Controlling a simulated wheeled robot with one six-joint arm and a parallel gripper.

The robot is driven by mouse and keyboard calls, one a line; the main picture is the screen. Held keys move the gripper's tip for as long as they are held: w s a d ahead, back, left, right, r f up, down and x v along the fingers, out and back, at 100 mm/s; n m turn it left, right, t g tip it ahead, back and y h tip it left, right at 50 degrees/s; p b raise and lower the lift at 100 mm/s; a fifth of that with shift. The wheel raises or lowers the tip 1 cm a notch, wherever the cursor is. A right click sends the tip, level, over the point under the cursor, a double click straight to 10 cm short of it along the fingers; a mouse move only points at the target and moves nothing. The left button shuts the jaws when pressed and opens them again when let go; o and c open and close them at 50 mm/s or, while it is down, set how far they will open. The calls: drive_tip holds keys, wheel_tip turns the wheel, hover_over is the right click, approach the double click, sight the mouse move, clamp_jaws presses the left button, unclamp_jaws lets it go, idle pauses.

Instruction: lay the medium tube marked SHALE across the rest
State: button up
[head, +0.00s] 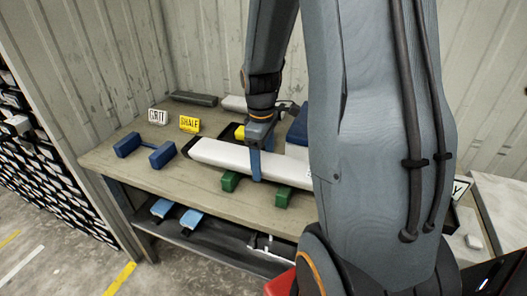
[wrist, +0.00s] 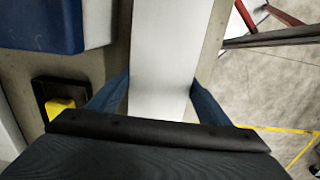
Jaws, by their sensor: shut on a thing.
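My gripper (head: 255,165) is shut on a long white tube (head: 218,153) with a dark end cap at its left end. The wrist view shows the white tube (wrist: 165,60) between my two blue fingers (wrist: 157,100). No lettering shows on the tube. A yellow card marked SHALE (head: 190,124) stands on the bench behind the tube's left end. A pair of green blocks (head: 230,181) lies at the bench front, below the tube in the picture. I cannot tell whether the tube touches them. My arm hides the tube's right part.
A pair of blue blocks (head: 162,155) sits on the bench (head: 195,185) at left, near a white GRIT card (head: 158,116). A dark grey bar (head: 194,98) lies at the back. A larger blue object (head: 298,127) is behind the tube. Light blue blocks (head: 186,221) lie on the lower shelf.

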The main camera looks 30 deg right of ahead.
sight(262, 159)
drive_tip(key=shift+w+f, duration=0.1)
drive_tip(key=shift+f, duration=0.4)
drive_tip(key=shift+f, duration=0.15)
drive_tip(key=o, duration=2.1)
drive_tip(key=shift+f, duration=0.1)
drive_tip(key=shift+c, duration=0.2)
wheel_tip(262, 159, up, 12)
drive_tip(key=b, duration=0.3)
drive_tip(key=s+a+f+m+t, duration=0.1)
drive_tip(key=s+a+f+m, duration=0.2)
drive_tip(key=a, duration=0.3)
drive_tip(key=s+a+f+m+t, duration=0.1)
drive_tip(key=s+a+f+m, duration=0.3)
drive_tip(key=a, duration=0.3)
drive_tip(key=shift+s+f+m, duration=0.3)
drive_tip(key=shift+s+f, duration=0.1)
drive_tip(key=shift+f, duration=0.25)
